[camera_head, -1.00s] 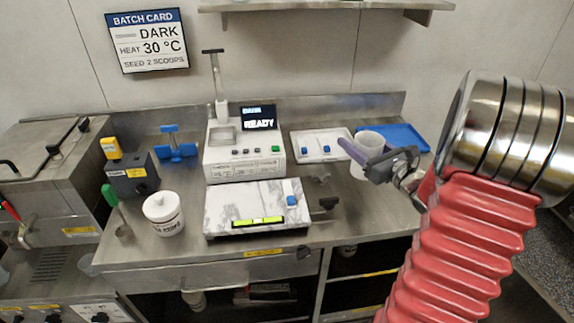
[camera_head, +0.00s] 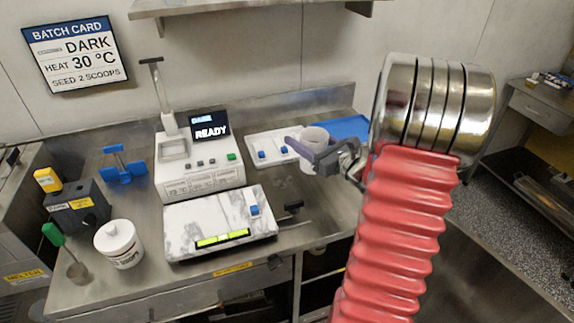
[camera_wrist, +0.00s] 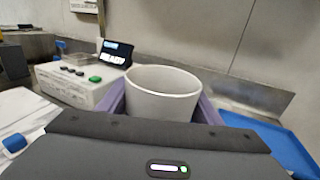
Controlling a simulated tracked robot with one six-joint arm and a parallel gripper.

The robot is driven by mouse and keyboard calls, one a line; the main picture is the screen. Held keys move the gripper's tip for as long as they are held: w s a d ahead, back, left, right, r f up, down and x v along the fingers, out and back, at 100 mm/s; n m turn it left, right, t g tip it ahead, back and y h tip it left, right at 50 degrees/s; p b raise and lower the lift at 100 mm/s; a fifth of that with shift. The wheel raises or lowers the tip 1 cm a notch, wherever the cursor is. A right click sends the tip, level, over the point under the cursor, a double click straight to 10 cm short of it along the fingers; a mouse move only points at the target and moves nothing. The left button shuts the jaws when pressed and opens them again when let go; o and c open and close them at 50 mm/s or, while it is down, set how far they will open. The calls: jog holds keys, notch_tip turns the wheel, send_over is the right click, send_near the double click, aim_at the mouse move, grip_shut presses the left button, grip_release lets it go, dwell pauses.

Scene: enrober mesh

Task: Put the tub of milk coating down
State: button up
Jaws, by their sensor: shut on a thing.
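The tub of milk coating is a white, open-topped round tub (camera_head: 313,138); it also shows in the wrist view (camera_wrist: 163,91), upright between purple fingers. My gripper (camera_head: 318,150) is shut on it, at the back right of the steel bench (camera_head: 325,203). The tub's label and contents cannot be seen. In the head view I cannot tell whether its base touches the bench or hangs above it. A blue mat (camera_head: 348,128) lies just right of the tub and shows in the wrist view (camera_wrist: 285,143).
A white machine reading READY (camera_head: 200,165) stands left of the tub, with a white switch panel (camera_head: 262,147) between. A marble-topped scale (camera_head: 215,220), a lidded white tub (camera_head: 119,246) and a blue stand (camera_head: 122,172) are further left. A shelf (camera_head: 240,8) hangs above.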

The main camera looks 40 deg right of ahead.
aim_at(304, 160)
jog(key=shift+f, duration=1.9)
jog(key=shift+f, duration=2.05)
jog(key=shift+f, duration=0.1)
jog(key=o, duration=1.5)
jog(key=s, duration=0.8)
jog(key=s+d, duration=0.1)
jog(key=s, duration=0.3)
